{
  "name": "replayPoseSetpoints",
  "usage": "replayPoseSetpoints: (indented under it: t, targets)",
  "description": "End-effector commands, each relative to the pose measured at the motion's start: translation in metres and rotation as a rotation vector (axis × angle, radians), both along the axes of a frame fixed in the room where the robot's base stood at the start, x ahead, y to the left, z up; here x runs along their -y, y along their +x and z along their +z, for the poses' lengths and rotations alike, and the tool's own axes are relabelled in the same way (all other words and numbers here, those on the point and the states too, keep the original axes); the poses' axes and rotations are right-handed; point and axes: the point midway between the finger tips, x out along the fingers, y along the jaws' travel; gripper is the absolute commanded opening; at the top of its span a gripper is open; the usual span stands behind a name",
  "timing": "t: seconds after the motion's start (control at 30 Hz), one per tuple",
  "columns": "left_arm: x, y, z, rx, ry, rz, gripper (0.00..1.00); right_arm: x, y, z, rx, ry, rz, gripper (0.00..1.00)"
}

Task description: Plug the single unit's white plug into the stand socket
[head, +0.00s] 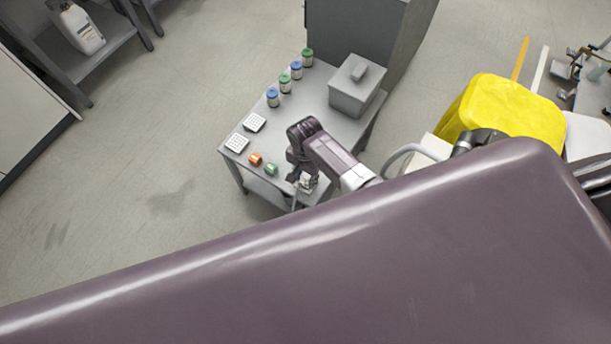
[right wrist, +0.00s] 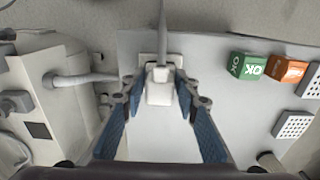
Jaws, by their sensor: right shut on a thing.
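My right gripper (right wrist: 158,88) has its blue fingers closed on a white plug (right wrist: 159,92), with a pale cable running up from it in the right wrist view. A light square plate (right wrist: 146,60), perhaps the stand socket, shows right behind the plug. I cannot tell whether the plug is seated in it or only in front of it. In the head view the right gripper (head: 304,184) is at the near edge of the grey stand (head: 318,97), with the plug mostly hidden. A white unit (right wrist: 48,100) with a hose stands at left in the wrist view. My left gripper is not in view.
A green block (right wrist: 247,66) and an orange block (right wrist: 288,70) sit on the stand near white grid trays (head: 237,142). Several capped jars (head: 284,84) and a grey lidded box (head: 356,86) stand farther back. A yellow cover (head: 510,108) is at right.

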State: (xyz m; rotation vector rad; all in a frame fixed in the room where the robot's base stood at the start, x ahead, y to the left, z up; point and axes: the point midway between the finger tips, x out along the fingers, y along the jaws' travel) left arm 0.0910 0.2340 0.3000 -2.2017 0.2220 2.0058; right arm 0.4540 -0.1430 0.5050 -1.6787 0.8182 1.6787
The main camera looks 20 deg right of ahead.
Motion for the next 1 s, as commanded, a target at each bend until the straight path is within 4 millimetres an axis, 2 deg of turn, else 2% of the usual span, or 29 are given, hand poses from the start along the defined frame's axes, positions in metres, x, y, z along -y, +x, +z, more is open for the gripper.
replayPoseSetpoints:
  t: [0.67,0.7,0.83,1.0]
  targets:
    - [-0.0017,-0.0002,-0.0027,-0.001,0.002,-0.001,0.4,0.0,0.0004,-0.0045,0.0,0.0,0.0,0.03]
    - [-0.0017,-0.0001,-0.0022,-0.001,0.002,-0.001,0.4,0.0001,0.0004,-0.0039,0.0,0.0,0.0,0.33]
    - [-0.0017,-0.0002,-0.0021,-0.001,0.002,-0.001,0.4,0.0,0.0003,-0.004,0.0,0.0,0.0,0.47]
    - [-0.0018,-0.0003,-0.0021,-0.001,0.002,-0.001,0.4,0.0002,0.0001,-0.0041,0.0,0.0,0.0,0.49]
